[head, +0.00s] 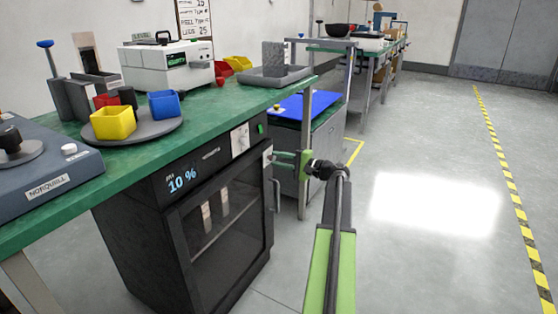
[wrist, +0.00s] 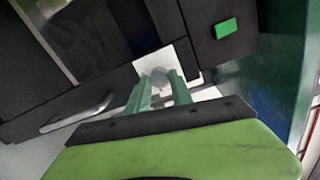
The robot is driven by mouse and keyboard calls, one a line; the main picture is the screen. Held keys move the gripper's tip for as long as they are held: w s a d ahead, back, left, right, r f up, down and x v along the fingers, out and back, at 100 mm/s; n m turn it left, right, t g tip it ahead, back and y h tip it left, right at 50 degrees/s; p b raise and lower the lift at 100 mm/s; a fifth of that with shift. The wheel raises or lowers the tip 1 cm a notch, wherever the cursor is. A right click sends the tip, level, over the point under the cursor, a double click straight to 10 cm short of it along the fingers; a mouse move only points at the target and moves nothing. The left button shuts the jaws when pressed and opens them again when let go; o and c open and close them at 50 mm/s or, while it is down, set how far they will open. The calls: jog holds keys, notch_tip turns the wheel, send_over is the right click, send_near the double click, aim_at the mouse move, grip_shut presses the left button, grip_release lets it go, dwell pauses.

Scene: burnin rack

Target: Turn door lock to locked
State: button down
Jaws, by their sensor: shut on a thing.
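The black burn-in rack (head: 225,215) stands under the green bench, with a glass door and a "10 %" display. The door lock (head: 267,156) is a small pale piece at the right edge of the rack's front. In the wrist view the lock (wrist: 161,74) shows as a pale rounded knob on a white plate. My gripper (head: 275,158) reaches in from the right; its green fingers are shut on the lock. In the wrist view the gripper's fingertips (wrist: 160,82) sit either side of the knob. The fingers partly hide the lock, and I cannot tell its turn position.
A green button (wrist: 225,28) sits on the rack near the lock. A door handle (wrist: 78,114) lies left of the fingers. The green bench (head: 215,105) overhangs the rack and carries trays and a turntable with cups. A grey cabinet (head: 322,150) stands behind. The floor at right is clear.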

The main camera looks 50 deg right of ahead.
jog(key=shift+n, duration=0.3)
jog(key=c, duration=1.1)
grip_release()
jog(key=shift+c, duration=0.2)
jog(key=v, duration=1.7)
jog(key=shift+s+p, duration=0.2)
jog(key=shift+p, duration=0.1)
jog(key=shift+f, duration=0.1)
